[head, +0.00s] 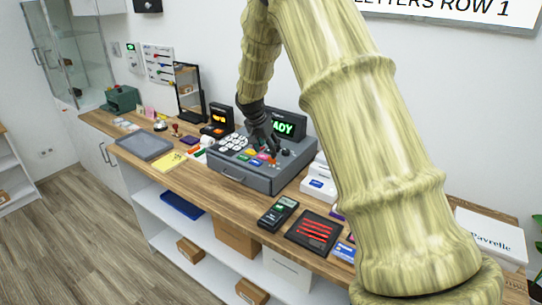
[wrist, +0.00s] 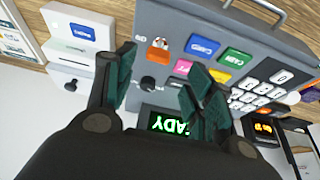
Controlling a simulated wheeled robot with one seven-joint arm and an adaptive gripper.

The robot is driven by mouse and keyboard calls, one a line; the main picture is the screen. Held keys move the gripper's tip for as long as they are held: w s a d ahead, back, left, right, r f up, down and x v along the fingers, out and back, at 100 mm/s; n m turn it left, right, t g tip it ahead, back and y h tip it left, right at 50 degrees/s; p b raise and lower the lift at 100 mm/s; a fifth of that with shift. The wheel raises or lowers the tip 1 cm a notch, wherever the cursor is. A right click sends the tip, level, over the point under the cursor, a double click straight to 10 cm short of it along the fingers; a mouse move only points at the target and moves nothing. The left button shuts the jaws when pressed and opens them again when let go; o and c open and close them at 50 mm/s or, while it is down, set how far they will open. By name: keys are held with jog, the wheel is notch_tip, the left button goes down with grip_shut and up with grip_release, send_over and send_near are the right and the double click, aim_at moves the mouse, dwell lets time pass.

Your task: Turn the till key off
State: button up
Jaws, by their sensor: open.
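The grey till (head: 245,180) stands on the wooden counter, with a green lit display (head: 287,129) that reads as READY, partly hidden by my gripper (head: 262,143). In the wrist view the till (wrist: 190,17) and its display (wrist: 172,123) appear upside down. My gripper (wrist: 160,66) is open over the till's panel, with nothing held. A round black knob (wrist: 150,83) lies between its fingers in the picture. An orange piece (wrist: 158,48) sits just beyond the knob, near small markings. I cannot tell which of the two is the key, or whether the fingers touch either.
Coloured buttons (wrist: 203,46) and a number pad (wrist: 268,92) lie beside the fingers. A white box (wrist: 76,33) stands beside the till.

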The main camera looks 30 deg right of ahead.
aim_at(272, 161)
jog(key=shift+p+x, duration=0.9)
jog(key=shift+x, duration=2.15)
jog(key=shift+s, duration=0.15)
jog(key=shift+c, duration=0.4)
jog(key=shift+d, duration=0.1)
jog(key=c, duration=0.9)
